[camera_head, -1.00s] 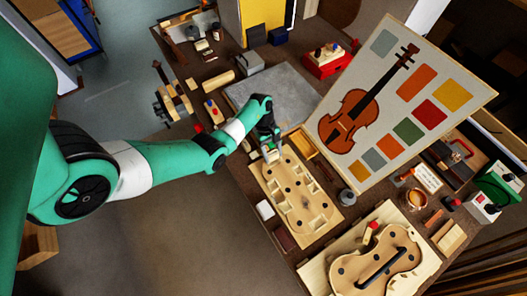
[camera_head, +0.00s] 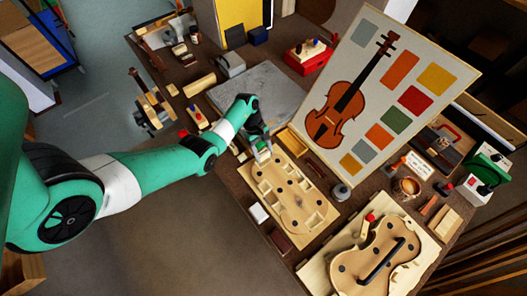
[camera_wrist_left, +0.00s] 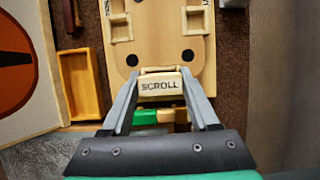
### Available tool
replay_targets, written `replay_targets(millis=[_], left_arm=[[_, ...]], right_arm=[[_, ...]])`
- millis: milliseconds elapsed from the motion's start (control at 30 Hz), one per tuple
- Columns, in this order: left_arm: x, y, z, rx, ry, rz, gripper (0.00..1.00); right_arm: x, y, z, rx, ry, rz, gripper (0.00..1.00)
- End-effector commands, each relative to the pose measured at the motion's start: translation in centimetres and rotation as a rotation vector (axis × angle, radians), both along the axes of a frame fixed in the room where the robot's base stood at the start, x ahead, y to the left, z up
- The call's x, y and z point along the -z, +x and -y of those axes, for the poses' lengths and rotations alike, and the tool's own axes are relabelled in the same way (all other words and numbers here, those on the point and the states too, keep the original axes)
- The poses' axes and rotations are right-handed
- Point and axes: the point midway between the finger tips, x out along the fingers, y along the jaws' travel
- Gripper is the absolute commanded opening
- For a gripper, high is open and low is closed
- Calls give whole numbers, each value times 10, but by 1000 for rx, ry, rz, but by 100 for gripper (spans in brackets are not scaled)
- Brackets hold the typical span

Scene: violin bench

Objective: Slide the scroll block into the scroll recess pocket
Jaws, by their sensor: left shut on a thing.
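My left gripper (camera_head: 263,156) is shut on the scroll block, at the near-arm end of the pale wooden board (camera_head: 305,205). In the left wrist view, the scroll block (camera_wrist_left: 160,86) is a small cream block marked SCROLL, held between the two fingers (camera_wrist_left: 160,100). The block appears against or over the rounded end of the board (camera_wrist_left: 160,20). The scroll recess pocket is not clearly visible, and the block and fingers cover that end. I cannot tell whether the block is inside it. My right gripper is not in view.
The board has several other square pockets and dark holes. A wooden tray (camera_wrist_left: 80,85) lies close beside the fingers. The violin poster panel (camera_head: 395,85) stands behind the board. A violin-shaped form (camera_head: 375,262) is to the front right.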

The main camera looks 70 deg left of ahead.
Motion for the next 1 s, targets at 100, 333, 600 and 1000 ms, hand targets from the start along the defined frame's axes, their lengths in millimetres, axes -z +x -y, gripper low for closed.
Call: replay_targets(millis=[100,333,600,1000], left_arm=[[17,0,0,0,0,0,9],[23,0,0,0,0,1,9],[22,0,0,0,0,1,9],[22,0,0,0,0,1,9]], right_arm=[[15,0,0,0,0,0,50],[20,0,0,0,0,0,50],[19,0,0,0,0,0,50],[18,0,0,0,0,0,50]])
